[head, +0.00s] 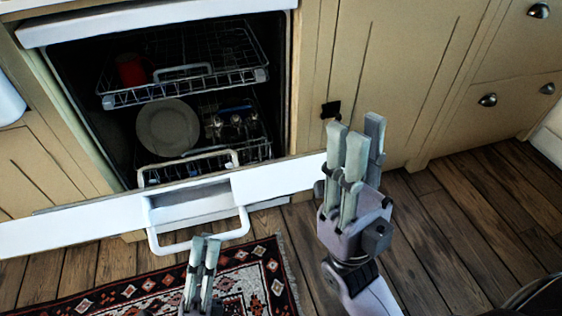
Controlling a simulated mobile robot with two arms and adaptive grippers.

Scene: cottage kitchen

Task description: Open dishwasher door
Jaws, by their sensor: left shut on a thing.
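The white dishwasher door (80,217) is swung down and its top edge runs across the view in front of the open tub. A white loop handle (160,247) sticks out from the door. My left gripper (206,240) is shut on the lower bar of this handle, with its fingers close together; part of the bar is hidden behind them. My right gripper (354,128) is to the right of the door, empty, fingers pointing up and spaced apart. It overlaps the door's right end in the picture; I cannot tell whether they touch.
The upper rack (225,85) holds a red cup (130,69). The lower part holds a grey plate (168,127) and cutlery (236,122). Cream cabinets (400,70) stand on the right.

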